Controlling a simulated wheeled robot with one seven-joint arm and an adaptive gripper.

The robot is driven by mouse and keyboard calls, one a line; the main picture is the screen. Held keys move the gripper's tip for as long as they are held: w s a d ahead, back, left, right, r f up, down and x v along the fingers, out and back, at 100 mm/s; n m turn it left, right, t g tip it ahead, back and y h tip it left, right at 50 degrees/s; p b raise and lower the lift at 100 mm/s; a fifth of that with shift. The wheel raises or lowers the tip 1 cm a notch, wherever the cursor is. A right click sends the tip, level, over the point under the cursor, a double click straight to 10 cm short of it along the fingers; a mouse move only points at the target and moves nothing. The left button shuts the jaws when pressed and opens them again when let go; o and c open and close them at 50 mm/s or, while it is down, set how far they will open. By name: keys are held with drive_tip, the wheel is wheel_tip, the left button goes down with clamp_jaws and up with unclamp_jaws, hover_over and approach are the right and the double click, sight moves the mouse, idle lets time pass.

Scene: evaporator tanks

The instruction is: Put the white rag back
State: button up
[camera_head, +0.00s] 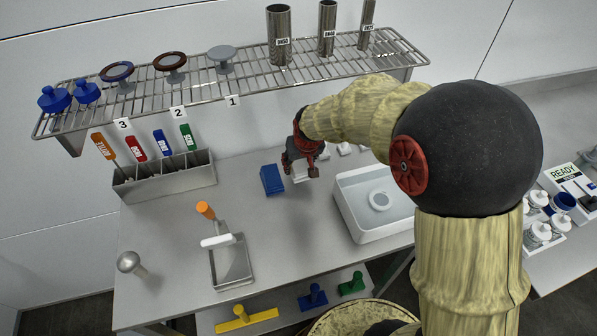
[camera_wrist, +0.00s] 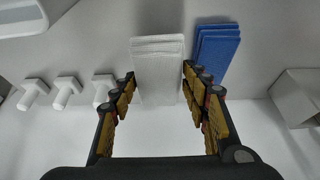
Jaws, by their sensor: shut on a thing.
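The white rag (camera_wrist: 158,72) is a folded white block between my fingertips in the wrist view. In the head view, a white part of it (camera_head: 300,173) shows under my gripper (camera_head: 302,163). My gripper (camera_wrist: 158,80) is shut on the rag's near end, with one finger along each side. A blue folded stack (camera_head: 271,180) lies on the bench just left of it in the head view and to its right in the wrist view (camera_wrist: 217,50). I cannot tell whether the rag touches the bench.
A white sink (camera_head: 350,215) is to the right of my gripper. Small white T-shaped pieces (camera_wrist: 67,90) stand near the wall. A metal holder (camera_head: 165,183) with coloured-handled tools is to the left. A wire shelf (camera_head: 240,82) hangs above.

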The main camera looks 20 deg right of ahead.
sight(298, 169)
drive_tip(key=shift+w+d+f, duration=0.1)
drive_tip(key=shift+w+f, duration=0.2)
drive_tip(key=shift+f, duration=0.1)
drive_tip(key=shift+s+b+x, duration=0.2)
drive_tip(key=shift+b+x, duration=0.15)
drive_tip(key=shift+x, duration=0.55)
drive_tip(key=shift+s+b+x, duration=0.2)
drive_tip(key=shift+b+x, duration=0.1)
drive_tip(key=shift+x, duration=0.6)
drive_tip(key=shift+f, duration=0.2)
drive_tip(key=shift+f, duration=0.15)
drive_tip(key=o, duration=0.8)
